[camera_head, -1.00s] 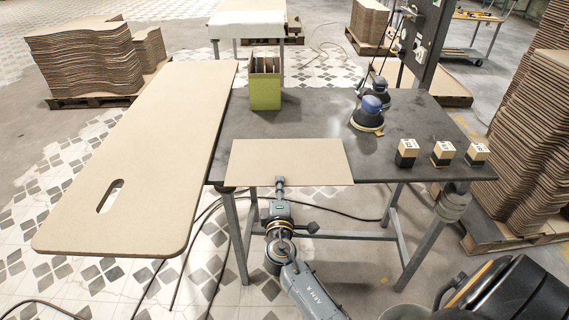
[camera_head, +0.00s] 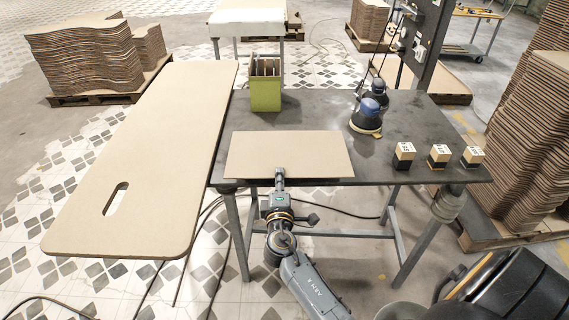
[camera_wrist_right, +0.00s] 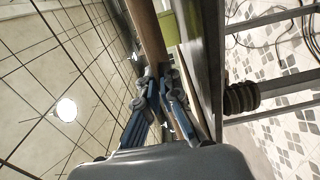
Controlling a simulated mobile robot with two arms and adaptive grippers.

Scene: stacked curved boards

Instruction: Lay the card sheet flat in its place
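The card sheet (camera_head: 288,152), a tan rectangle, is over the front left part of the dark table (camera_head: 320,110). My right gripper (camera_head: 280,176) is at the middle of its near edge. In the right wrist view the fingers (camera_wrist_right: 164,82) are shut on the sheet, which shows edge-on as a brown strip (camera_wrist_right: 146,35). A gap between sheet and tabletop shows there, so the sheet is held above the table. The surface under it is hidden in the head view. My left gripper is not in view.
A green holder (camera_head: 265,95) with upright pieces stands behind the sheet. Blue-topped sanders (camera_head: 367,115) and three small blocks (camera_head: 438,157) are on the right. A long tan board with a slot (camera_head: 150,160) lies along the table's left side. Bare tabletop lies between sheet and blocks.

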